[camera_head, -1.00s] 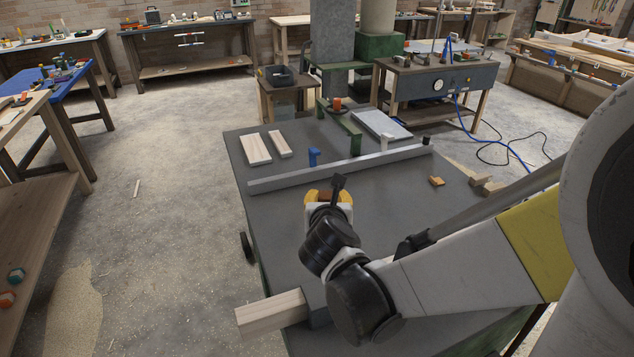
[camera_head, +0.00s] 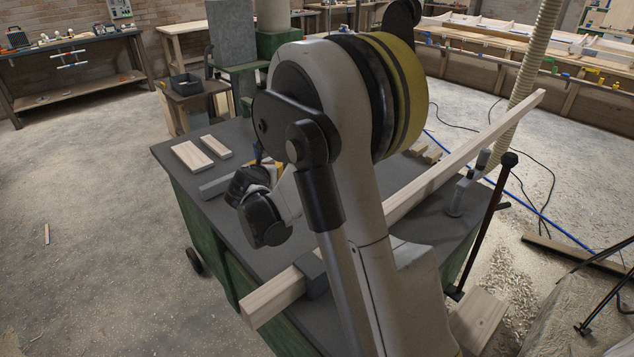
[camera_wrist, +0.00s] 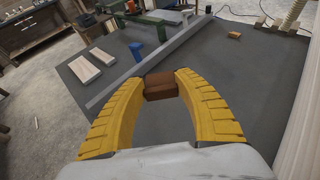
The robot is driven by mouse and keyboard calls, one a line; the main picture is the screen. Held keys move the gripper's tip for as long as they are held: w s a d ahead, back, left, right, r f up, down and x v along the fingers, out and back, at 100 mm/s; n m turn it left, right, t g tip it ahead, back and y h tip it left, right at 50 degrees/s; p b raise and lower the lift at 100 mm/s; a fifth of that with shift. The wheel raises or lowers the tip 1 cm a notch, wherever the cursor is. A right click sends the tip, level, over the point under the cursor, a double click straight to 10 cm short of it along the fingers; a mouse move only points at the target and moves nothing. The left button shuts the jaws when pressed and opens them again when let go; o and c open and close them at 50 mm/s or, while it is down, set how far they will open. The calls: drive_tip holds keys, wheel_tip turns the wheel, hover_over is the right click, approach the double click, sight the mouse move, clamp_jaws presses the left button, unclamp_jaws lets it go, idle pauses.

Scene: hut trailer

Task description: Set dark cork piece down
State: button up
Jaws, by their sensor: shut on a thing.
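The dark cork piece (camera_wrist: 161,86) is a small dark brown block in the wrist view. My gripper (camera_wrist: 160,84) is shut on it, with a yellow finger at each side of the block. The block is over the dark grey tabletop (camera_wrist: 215,72), on the near side of the long grey fence; I cannot tell whether it touches the top.
A long grey fence (camera_wrist: 150,67) crosses the table. Beyond it lie two pale boards (camera_head: 192,156) and a blue upright piece (camera_wrist: 136,50). A small orange block (camera_wrist: 234,35) lies at the far right. A long timber (camera_head: 460,165) crosses the table's right side.

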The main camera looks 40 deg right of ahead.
drive_tip(key=w+d+f+m+g+h+b, duration=0.1)
drive_tip(key=d+f+m+g+h, duration=0.3)
drive_tip(key=d, duration=1)
drive_tip(key=w+d+f+m+g, duration=0.1)
drive_tip(key=d+f, duration=0.5)
drive_tip(key=d, duration=0.9)
drive_tip(key=shift+t, duration=0.3)
drive_tip(key=w+a+f+b, duration=0.1)
drive_tip(key=w+a+f, duration=0.1)
drive_tip(key=a, duration=0.1)
drive_tip(key=w+a+f+b, duration=0.1)
drive_tip(key=a+f+b, duration=0.1)
drive_tip(key=a+f, duration=0.1)
drive_tip(key=w+a+f+b, duration=0.2)
drive_tip(key=a, duration=0.2)
drive_tip(key=shift+w+f, duration=0.15)
drive_tip(key=shift+w, duration=0.15)
wheel_tip(320, 180, down, 4)
drive_tip(key=shift+f+b, duration=0.1)
drive_tip(key=shift+b, duration=1.15)
drive_tip(key=shift+r, duration=0.2)
drive_tip(key=shift+f, duration=0.15)
drive_tip(key=o, duration=0.7)
